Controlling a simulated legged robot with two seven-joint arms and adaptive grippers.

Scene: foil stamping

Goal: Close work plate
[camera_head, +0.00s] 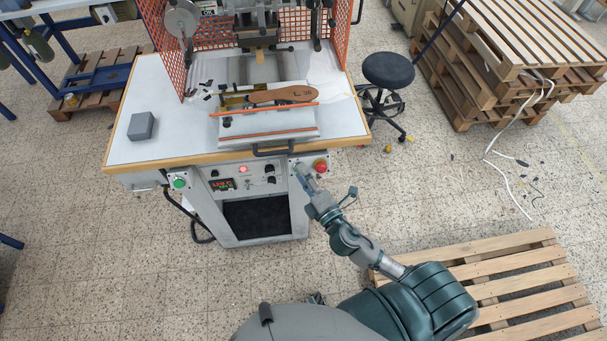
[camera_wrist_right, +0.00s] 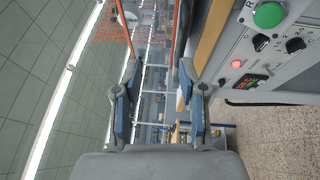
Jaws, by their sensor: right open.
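The work plate (camera_head: 300,133) is a pale plate on the machine's white table, below the press head. A brown sole-shaped piece (camera_head: 283,95) lies on it, behind an orange bar (camera_head: 264,109). A black handle (camera_head: 270,152) sticks out at the plate's front edge. My right gripper (camera_head: 303,170) is in front of the machine's control panel, a little below and right of the handle. It appears apart from the handle. In the wrist view my right gripper (camera_wrist_right: 157,75) has its two blue-grey fingers spread, with nothing between them. My left gripper is not in view.
A red button (camera_head: 320,166) sits beside my right gripper, and a green button (camera_head: 179,183) at the panel's left. A grey box (camera_head: 141,126) stands on the table's left. Orange mesh guards (camera_head: 333,30) flank the press. A stool (camera_head: 388,70) and pallets (camera_head: 520,50) stand right.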

